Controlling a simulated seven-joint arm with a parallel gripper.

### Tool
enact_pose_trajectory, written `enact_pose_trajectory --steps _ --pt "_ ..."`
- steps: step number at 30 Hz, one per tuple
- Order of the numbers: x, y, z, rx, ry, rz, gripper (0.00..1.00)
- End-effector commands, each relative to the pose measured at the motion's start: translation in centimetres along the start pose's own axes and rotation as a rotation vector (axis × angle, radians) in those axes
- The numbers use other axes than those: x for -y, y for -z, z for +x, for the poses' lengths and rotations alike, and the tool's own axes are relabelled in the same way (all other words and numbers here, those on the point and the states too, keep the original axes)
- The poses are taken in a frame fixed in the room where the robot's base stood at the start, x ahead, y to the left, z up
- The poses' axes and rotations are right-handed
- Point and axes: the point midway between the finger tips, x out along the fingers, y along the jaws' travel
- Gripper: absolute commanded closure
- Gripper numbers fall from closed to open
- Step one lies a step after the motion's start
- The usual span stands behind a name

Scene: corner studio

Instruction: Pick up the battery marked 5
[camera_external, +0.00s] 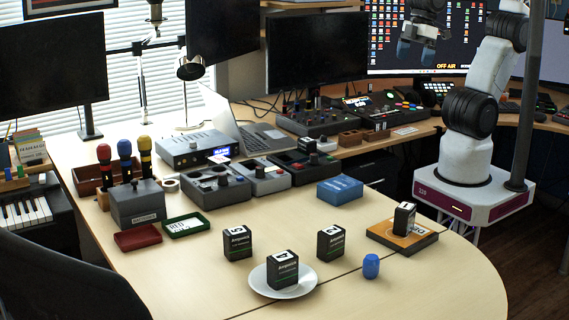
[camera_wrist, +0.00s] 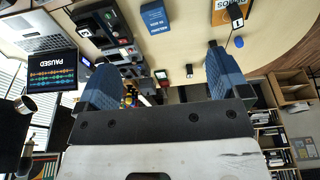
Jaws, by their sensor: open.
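The battery marked 5 (camera_external: 237,244) is a black box with a white top, standing upright on the light wood table, left of the other batteries. The battery marked 4 (camera_external: 282,272) stands on a white plate (camera_external: 309,286). The battery marked 2 (camera_external: 330,244) stands to the right. Another battery (camera_external: 404,219), its mark hard to read here, stands on an orange-and-black pad (camera_external: 421,241); in the wrist view its top appears marked 1 (camera_wrist: 237,16). My gripper (camera_external: 416,52) is open and empty, high above the back right; its blue fingers are spread in the wrist view (camera_wrist: 163,76).
A blue capped object (camera_external: 371,267) stands right of the plate. The front left tabletop is clear.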

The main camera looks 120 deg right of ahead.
Motion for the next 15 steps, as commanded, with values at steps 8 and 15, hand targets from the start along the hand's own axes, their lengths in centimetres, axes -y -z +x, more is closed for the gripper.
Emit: enact_pose_trajectory --steps 8,15 --pt "0.2 1.1 0.0 0.017 0.017 0.028 0.06" --pt "1.0 4.5 0.5 0.071 0.071 0.116 0.06"
